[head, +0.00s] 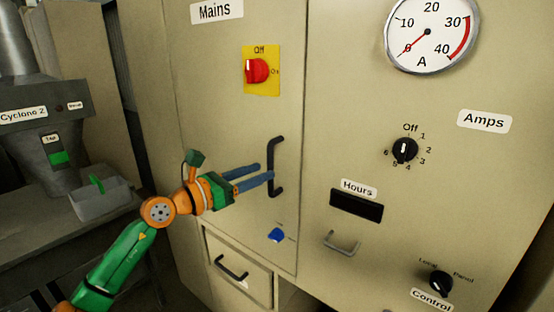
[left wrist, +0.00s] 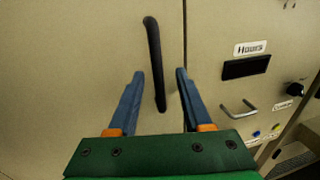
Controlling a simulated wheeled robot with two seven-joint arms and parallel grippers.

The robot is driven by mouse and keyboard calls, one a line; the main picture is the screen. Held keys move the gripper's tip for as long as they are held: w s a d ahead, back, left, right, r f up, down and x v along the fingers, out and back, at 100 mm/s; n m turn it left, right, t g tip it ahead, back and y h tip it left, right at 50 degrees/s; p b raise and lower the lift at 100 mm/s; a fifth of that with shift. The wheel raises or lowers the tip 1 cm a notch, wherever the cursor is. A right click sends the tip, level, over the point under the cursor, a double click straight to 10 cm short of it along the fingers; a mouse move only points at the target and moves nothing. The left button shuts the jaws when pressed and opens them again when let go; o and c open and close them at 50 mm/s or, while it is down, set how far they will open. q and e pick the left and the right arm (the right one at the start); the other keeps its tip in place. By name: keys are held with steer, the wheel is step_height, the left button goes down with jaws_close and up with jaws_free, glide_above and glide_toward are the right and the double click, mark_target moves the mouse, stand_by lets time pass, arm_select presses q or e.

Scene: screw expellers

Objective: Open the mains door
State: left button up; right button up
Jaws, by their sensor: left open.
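The mains door (head: 215,110) is a beige cabinet panel under a "Mains" label, and it looks shut, flush with the panel beside it. Its black upright bar handle (head: 272,165) is near the door's right edge. My left gripper (head: 266,172) is open and empty at the lower half of the handle. In the left wrist view the handle (left wrist: 154,60) shows between the two blue fingertips (left wrist: 160,73). I cannot tell whether the fingers touch it. A blue knob (head: 276,235) is below the handle. My right gripper is not in view.
A red rotary switch (head: 257,70) on a yellow plate is on the door's upper part. A drawer (head: 235,268) with a black handle is below. The right panel has an ammeter (head: 432,35), a black selector (head: 404,150) and a grey handle (head: 342,241). A grey machine (head: 45,140) stands at left.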

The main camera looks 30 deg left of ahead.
mark_target(269, 169)
arm_select(q)
steer(key=p+x, duration=0.1)
steer(key=x, duration=0.1)
steer(key=p+x, duration=0.1)
steer(key=x, duration=0.1)
steer(key=shift+w+a, duration=0.2)
steer(key=shift+w, duration=0.05)
steer(key=shift+w+d, duration=0.15)
steer(key=shift+d, duration=0.1)
steer(key=shift+a, duration=0.2)
steer(key=shift+c, duration=0.9)
steer(key=shift+f, duration=0.1)
steer(key=c, duration=0.4)
jaws_close()
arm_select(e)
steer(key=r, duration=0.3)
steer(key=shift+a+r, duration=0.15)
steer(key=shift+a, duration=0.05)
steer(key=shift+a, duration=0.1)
